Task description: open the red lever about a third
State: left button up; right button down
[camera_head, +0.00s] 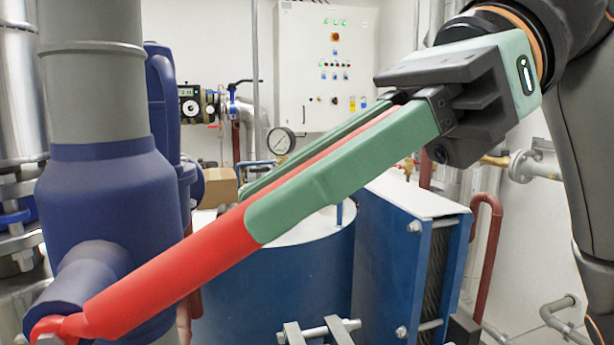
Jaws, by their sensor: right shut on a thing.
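The red lever (170,275) runs from its pivot at the lower left up to the right, slanting across the front of the view. Its pivot end sits on the blue valve body (105,215) on a grey vertical pipe. My right gripper (250,207) comes in from the upper right, with its long green fingers along both sides of the lever. It is shut on the lever's upper part, which is partly hidden between the fingers. My left gripper is not in view.
A blue tank (285,280) stands behind the lever. A blue plate exchanger (385,265) with a white top stands to its right. A pressure gauge (281,141) and a white control cabinet (312,60) are behind. Pipes run along the right wall.

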jog(key=shift+r, duration=0.2)
jog(key=c, duration=0.8)
grip_release()
jog(key=shift+f, duration=0.1)
jog(key=v, duration=1.2)
jog(key=shift+d, duration=0.2)
